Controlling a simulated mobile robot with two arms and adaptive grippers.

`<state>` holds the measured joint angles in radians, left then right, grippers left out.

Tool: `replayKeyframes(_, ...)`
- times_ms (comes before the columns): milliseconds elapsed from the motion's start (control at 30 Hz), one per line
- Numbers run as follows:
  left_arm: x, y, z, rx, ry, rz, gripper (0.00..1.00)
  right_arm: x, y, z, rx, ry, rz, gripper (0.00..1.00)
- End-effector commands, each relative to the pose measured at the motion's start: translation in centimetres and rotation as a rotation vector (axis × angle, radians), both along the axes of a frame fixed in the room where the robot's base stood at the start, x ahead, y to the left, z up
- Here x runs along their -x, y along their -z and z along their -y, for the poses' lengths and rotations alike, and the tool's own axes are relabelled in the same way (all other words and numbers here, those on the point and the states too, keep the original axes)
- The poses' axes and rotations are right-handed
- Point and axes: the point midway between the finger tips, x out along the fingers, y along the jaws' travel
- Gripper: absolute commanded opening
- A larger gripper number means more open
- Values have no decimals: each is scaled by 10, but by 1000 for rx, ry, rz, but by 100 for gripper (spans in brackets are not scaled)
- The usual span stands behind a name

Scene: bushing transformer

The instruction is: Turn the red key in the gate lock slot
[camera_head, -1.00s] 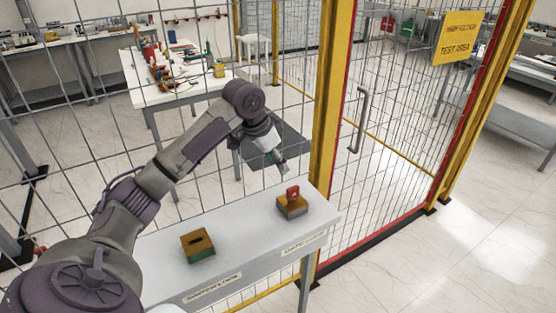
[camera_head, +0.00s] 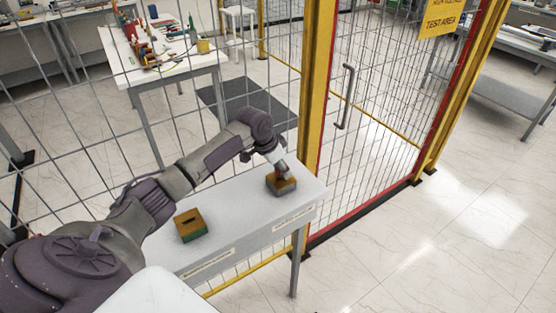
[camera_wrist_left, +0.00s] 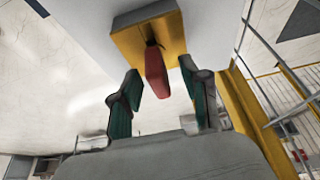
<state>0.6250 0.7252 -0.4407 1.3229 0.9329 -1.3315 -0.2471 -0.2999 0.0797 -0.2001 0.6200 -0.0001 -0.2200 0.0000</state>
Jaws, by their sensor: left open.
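The red key (camera_wrist_left: 156,74) stands in the slot of a brass-topped lock block (camera_wrist_left: 132,36), which also shows in the head view (camera_head: 281,186) at the right end of the white shelf. My left gripper (camera_wrist_left: 160,85) is open, with one finger on each side of the red key and visible gaps to it. In the head view my left gripper (camera_head: 281,173) is right over that block and mostly hides the key. A second brass-topped block (camera_head: 190,226) with an empty slot sits further left on the shelf. My right gripper is not in view.
The white shelf (camera_head: 240,212) has labels along its front edge. A wire mesh fence stands behind it, with a yellow post (camera_head: 316,100) and a gate with a metal handle (camera_head: 346,95) to the right. The shelf between the two blocks is clear.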

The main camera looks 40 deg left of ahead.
Motion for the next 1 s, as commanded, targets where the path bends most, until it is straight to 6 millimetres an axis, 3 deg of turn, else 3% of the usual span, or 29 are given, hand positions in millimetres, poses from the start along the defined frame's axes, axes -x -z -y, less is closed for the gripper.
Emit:
replayKeyframes(267,0,1,0,0,1,0,46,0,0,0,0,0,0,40)
replayKeyframes(533,0,1,0,0,1,0,1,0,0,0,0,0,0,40)
replayKeyframes(767,0,1,0,-1,15,0,0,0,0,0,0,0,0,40)
replayKeyframes(1000,-2,3,-1,1,296,1,0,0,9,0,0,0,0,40)
